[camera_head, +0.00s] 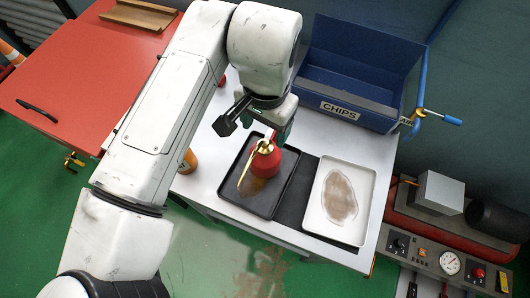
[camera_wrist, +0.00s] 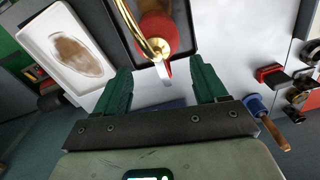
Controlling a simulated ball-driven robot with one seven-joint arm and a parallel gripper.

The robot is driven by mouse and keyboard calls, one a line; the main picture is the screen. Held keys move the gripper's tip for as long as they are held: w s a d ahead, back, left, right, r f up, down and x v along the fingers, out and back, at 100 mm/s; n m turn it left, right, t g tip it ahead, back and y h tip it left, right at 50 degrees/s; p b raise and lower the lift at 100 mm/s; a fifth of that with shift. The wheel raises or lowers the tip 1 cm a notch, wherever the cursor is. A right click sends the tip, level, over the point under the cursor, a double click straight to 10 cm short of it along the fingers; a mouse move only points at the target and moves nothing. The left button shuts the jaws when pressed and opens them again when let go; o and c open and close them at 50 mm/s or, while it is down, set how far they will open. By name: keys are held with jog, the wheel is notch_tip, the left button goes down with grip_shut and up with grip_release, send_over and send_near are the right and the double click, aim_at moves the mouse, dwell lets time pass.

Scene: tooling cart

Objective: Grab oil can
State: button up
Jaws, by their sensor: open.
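The oil can (camera_head: 267,160) is red with a brass top and a long thin brass spout. It stands upright on a black tray (camera_head: 262,214) on the white cart top. In the wrist view the can (camera_wrist: 152,32) lies ahead of my gripper (camera_wrist: 161,72), roughly between the lines of its two green fingers. The fingers are apart with nothing between them, and a bit of the can's red and white lower side shows near them. In the head view my gripper (camera_head: 281,128) hangs just behind and above the can, partly hidden by my wrist.
A white stained tray (camera_head: 312,226) lies right of the black tray. A blue CHIPS bin (camera_head: 325,85) stands behind. A red cabinet (camera_head: 60,92) is left; a compressor (camera_head: 440,240) is right.

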aim_at(265, 140)
jog(key=shift+s+f+p, duration=0.15)
jog(key=shift+f+p, duration=0.25)
jog(key=shift+f, duration=0.95)
jog(key=shift+s+f+p, duration=0.1)
jog(key=shift+f+p, duration=0.3)
jog(key=shift+f, duration=0.95)
jog(key=shift+c, duration=0.5)
grip_shut()
